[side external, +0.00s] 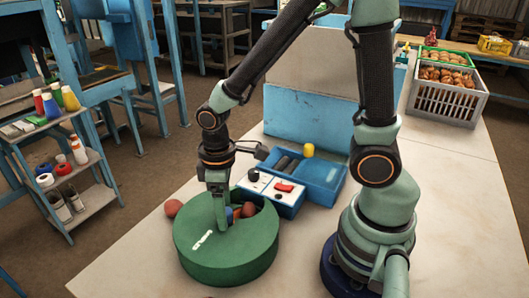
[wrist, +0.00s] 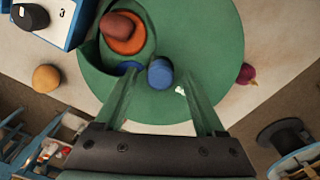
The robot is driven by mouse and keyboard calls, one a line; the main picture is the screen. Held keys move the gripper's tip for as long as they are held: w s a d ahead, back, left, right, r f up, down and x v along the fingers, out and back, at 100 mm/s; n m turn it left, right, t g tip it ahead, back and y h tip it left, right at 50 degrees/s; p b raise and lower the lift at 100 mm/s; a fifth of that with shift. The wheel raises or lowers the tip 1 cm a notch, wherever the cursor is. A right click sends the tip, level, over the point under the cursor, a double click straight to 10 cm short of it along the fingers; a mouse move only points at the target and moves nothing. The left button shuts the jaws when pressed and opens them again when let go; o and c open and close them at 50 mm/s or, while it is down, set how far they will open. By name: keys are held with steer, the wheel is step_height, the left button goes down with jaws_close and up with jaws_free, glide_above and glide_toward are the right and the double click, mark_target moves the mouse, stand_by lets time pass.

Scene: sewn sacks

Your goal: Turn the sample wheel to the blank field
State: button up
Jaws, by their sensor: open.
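The sample wheel is a low, round green drum (side external: 225,262) on the table; its green top (wrist: 215,50) fills the middle of the wrist view. A cut-out window in the top shows an orange field (wrist: 128,46) with a brownish-red lump (wrist: 117,27) on it, and a strip of blue at its lower edge. A blue knob (wrist: 160,73) stands on the top, beside the window. My gripper (wrist: 158,88) is open over the drum, its fingers on either side of the near side of the knob. In the side view my gripper (side external: 222,218) points down at the top; contact is unclear.
A reddish ball (side external: 172,208) lies left of the drum. A blue-and-white control box (side external: 272,192) with a red switch and black knob stands close behind it, beside a blue tray (side external: 318,172) with a yellow piece. A crate of food (side external: 445,100) is far right. The table's front left is clear.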

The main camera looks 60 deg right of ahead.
jaws_close()
stand_by(1.4)
